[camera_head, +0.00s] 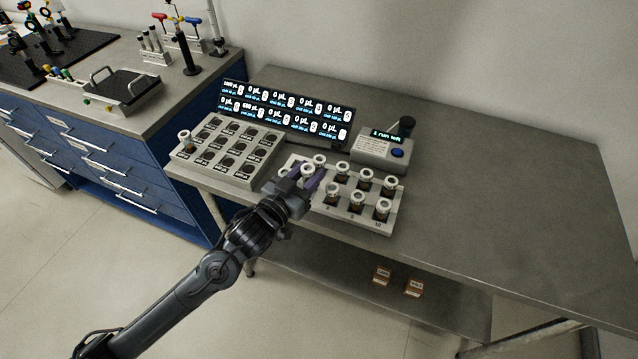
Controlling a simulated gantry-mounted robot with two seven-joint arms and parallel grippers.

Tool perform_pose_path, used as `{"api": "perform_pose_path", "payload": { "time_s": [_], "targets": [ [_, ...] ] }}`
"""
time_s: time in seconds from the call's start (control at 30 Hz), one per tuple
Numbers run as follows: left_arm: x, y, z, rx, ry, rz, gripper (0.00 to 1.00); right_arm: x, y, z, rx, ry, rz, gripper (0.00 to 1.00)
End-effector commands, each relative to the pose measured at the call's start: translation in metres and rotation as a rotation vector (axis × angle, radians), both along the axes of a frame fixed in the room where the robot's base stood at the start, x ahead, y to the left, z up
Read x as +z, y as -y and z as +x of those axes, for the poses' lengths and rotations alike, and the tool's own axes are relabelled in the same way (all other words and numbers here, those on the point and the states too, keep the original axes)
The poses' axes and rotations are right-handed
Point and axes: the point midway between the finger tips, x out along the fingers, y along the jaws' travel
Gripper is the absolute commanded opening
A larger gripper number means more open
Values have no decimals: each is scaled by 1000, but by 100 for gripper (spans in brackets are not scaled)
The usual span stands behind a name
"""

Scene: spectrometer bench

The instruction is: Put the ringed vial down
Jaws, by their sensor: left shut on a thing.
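My left gripper (308,180) reaches in from the lower left and is shut, its purple fingers around a vial with a white ring top (308,169). This vial is at the left part of the light vial rack (392,222). The gripper hides its lower part, so I cannot tell whether it rests in a slot or is held above it. Several similar white-ringed brown vials stand in the rack, such as one at its front right (382,208). My right gripper is not in view.
A grey block with dark labelled holes (262,160) stands left of the rack, with one ringed vial (185,139) at its left corner. Behind are a display panel (287,112) and a box with a blue button (381,151). The table's right side (500,190) is clear.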

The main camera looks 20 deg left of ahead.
Motion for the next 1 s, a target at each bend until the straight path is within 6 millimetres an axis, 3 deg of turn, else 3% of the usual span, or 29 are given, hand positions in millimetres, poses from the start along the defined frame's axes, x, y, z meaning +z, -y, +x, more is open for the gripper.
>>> {"api": "perform_pose_path", "payload": {
  "time_s": [0.1,0.3,0.87,0.9,1.0],
  "targets": [
    [-18,0,1,-2,-3,0,7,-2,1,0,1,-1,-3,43],
    [-33,0,0,-1,0,0,7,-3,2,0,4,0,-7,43],
    [-40,0,0,0,0,0,7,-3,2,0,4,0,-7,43],
    [-40,0,0,0,1,0,40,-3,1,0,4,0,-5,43],
    [-40,0,0,0,1,1,55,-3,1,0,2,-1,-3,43]
  ]
}}
